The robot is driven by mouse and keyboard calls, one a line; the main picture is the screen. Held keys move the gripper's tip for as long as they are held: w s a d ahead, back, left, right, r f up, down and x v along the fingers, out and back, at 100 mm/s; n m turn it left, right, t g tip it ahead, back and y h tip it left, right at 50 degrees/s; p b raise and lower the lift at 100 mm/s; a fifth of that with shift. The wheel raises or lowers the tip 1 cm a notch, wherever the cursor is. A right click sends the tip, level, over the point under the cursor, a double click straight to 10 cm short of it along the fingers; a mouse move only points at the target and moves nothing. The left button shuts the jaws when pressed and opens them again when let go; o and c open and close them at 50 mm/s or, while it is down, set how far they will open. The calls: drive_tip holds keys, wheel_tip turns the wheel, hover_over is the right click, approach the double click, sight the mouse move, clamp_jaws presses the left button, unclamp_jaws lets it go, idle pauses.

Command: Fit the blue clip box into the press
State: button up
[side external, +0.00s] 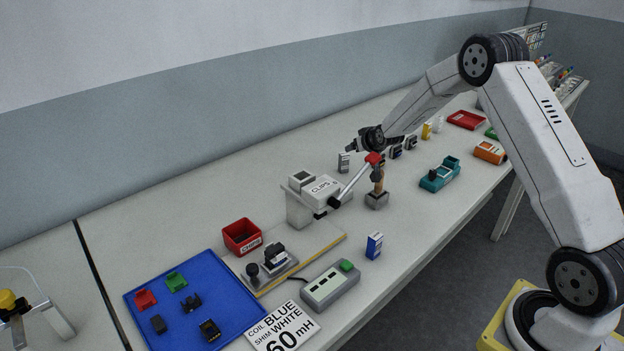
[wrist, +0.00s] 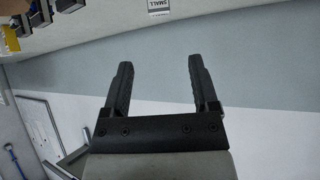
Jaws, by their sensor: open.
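The blue clip box (side external: 374,246), a small upright blue-and-white box, stands on the table in front of the press. The press (side external: 302,207) is a pale grey body marked CLIPS, with a long lever ending in a red knob (side external: 374,158), raised to the right. My gripper (side external: 353,148) is at the back of the table, above and beyond the press and well away from the blue box. In the wrist view my gripper (wrist: 160,75) has its fingers apart with nothing between them, facing the wall.
A small grey box (side external: 344,162) stands just below my gripper. A wooden-handled tool in a block (side external: 377,199) stands right of the press. A red bin (side external: 242,237), a coil fixture (side external: 273,259), a blue tray (side external: 222,296) and a green-button box (side external: 330,287) lie leftward.

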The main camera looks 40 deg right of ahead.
wheel_tip(320, 180, up, 18)
drive_tip(key=n+g+y, duration=0.4)
drive_tip(key=n+g, duration=0.6)
drive_tip(key=n, duration=1.2)
hover_over(376, 235)
drive_tip(key=f, duration=1.8)
drive_tip(key=shift+s+a, duration=0.15)
drive_tip(key=shift+s, duration=0.05)
drive_tip(key=shift+f, duration=0.4)
drive_tip(key=shift+f, duration=0.1)
drive_tip(key=shift+f, duration=1.2)
drive_tip(key=shift+f, duration=0.1)
drive_tip(key=shift+w+f, duration=0.2)
drive_tip(key=shift+f, duration=2.3)
